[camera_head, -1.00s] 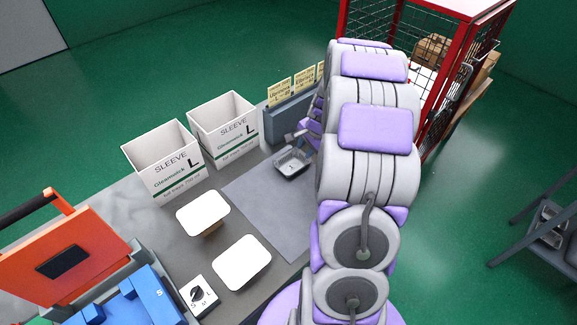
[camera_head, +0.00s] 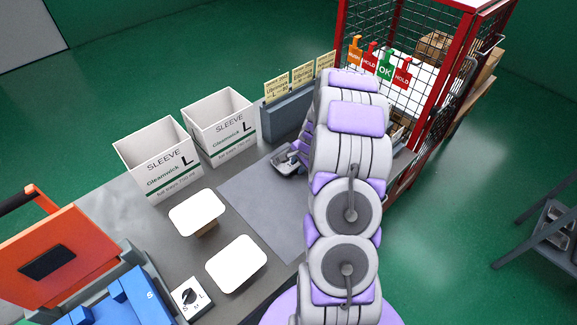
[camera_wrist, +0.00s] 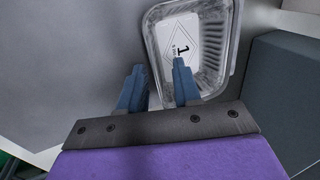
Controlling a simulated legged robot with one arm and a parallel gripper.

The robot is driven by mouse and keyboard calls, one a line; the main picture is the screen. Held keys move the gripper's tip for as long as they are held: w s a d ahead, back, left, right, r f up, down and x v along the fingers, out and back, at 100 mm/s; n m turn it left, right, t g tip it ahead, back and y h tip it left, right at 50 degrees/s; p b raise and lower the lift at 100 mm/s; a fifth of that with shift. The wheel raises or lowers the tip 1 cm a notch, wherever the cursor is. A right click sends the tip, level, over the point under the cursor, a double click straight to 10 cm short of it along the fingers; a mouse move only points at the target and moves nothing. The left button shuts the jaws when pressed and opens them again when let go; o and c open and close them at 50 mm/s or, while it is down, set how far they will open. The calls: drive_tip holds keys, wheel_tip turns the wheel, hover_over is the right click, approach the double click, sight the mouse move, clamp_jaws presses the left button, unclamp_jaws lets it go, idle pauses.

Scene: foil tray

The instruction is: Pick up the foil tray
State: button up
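The foil tray (camera_wrist: 214,50) is a shiny, shallow container with a white label and a black "1" inside, in the wrist view. In the head view, the tray (camera_head: 281,164) sits on the grey mat near the bench's far side, partly hidden by my arm. My gripper (camera_wrist: 158,66) is open at the tray's near left side. One blue-grey finger is outside the left wall and the other is over the inside, with the rim between them. Whether either finger touches the wall cannot be told. In the head view, my gripper (camera_head: 294,154) is partly hidden.
Two white sleeve boxes (camera_head: 158,160) (camera_head: 218,127) stand left of the tray. A blue-grey rack with yellow cards (camera_head: 290,112) is just behind it. White-topped blocks (camera_head: 197,211) (camera_head: 236,262), a dial (camera_head: 190,297) and an orange-and-blue machine (camera_head: 60,255) are nearer. A red cage (camera_head: 400,80) stands behind.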

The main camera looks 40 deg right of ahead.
drive_tip(key=shift+w+d+f, duration=0.1)
drive_tip(key=shift+d+f, duration=0.35)
drive_tip(key=shift+f, duration=0.1)
drive_tip(key=shift+d, duration=0.25)
drive_tip(key=shift+a+r, duration=0.15)
drive_tip(key=shift+a, duration=0.55)
drive_tip(key=shift+a+r, duration=0.15)
drive_tip(key=shift+a, duration=0.55)
drive_tip(key=shift+d+f, duration=0.4)
drive_tip(key=shift+d, duration=0.45)
drive_tip(key=shift+c, duration=0.2)
drive_tip(key=shift+d, duration=0.2)
drive_tip(key=shift+c, duration=0.7)
drive_tip(key=shift+d, duration=0.1)
drive_tip(key=shift+c, duration=1.5)
drive_tip(key=shift+a+r, duration=0.2)
drive_tip(key=shift+a, duration=0.65)
clamp_jaws()
drive_tip(key=shift+d, duration=0.1)
